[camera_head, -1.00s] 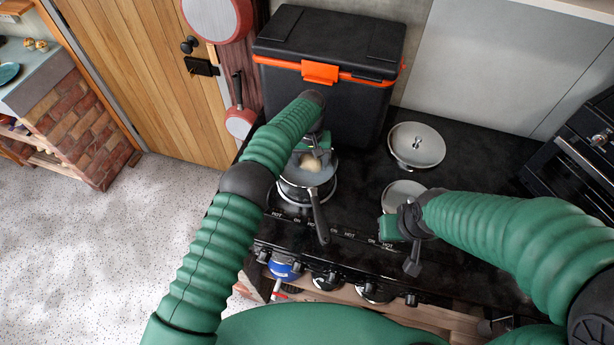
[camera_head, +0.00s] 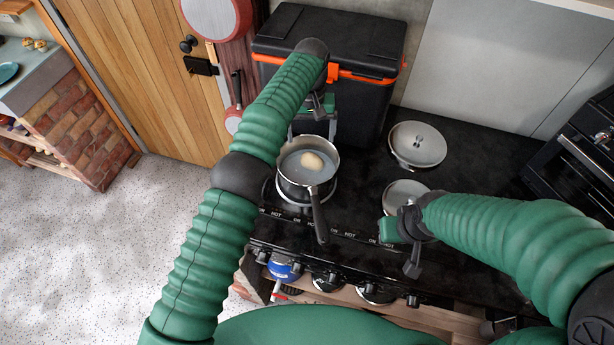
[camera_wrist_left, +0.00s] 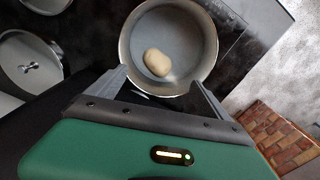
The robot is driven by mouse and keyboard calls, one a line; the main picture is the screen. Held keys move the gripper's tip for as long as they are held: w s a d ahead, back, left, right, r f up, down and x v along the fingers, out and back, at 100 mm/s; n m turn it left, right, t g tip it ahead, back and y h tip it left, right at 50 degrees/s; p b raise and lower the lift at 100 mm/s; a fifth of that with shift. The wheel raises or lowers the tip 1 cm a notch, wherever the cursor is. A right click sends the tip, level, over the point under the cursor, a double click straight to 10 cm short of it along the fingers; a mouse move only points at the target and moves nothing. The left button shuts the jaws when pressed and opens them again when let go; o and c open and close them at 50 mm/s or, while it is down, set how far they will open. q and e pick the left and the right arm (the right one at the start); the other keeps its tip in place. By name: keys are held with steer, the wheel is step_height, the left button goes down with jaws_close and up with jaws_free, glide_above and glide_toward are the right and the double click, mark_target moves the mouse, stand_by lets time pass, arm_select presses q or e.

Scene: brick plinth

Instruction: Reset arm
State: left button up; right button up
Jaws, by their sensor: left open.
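My left gripper (camera_head: 313,128) is open and empty, raised at the far side of a metal saucepan (camera_head: 308,185) on the stove. In the left wrist view its two fingers (camera_wrist_left: 161,84) are spread near the rim of the saucepan (camera_wrist_left: 214,50). A pale, rounded lump (camera_head: 312,160) lies in the pan; it also shows in the wrist view (camera_wrist_left: 157,62). The pan's dark handle points toward me. My right gripper (camera_head: 402,245) is low over the stove's front right part, by a lidded pot; its fingers do not show clearly.
A metal lid with a knob (camera_head: 418,144) lies at the stove's back right, and a second round lid (camera_head: 404,194) is nearer. A black case with an orange latch (camera_head: 331,60) stands behind the left gripper. Knobs line the stove's front (camera_head: 413,300).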

arm_select(q)
steer(key=s+a+r+t, duration=0.1)
steer(key=s+a, duration=0.3)
steer(key=a, duration=0.2)
steer(key=s+a+r, duration=0.1)
steer(key=s+a, duration=0.2)
steer(key=a, duration=0.3)
steer(key=s+a+f, duration=0.2)
steer(key=s+a, duration=0.1)
steer(key=s, duration=0.4)
steer(key=s+a+f+t+b, duration=0.1)
steer(key=s+a, duration=0.2)
steer(key=s, duration=0.4)
steer(key=s+a+f+b, duration=0.1)
steer(key=s+a+f, duration=0.1)
steer(key=s, duration=0.5)
steer(key=shift+s+a+f+t, duration=0.3)
steer(key=shift+s+a+f, duration=0.05)
steer(key=shift+s+a, duration=0.05)
steer(key=shift+w, duration=0.15)
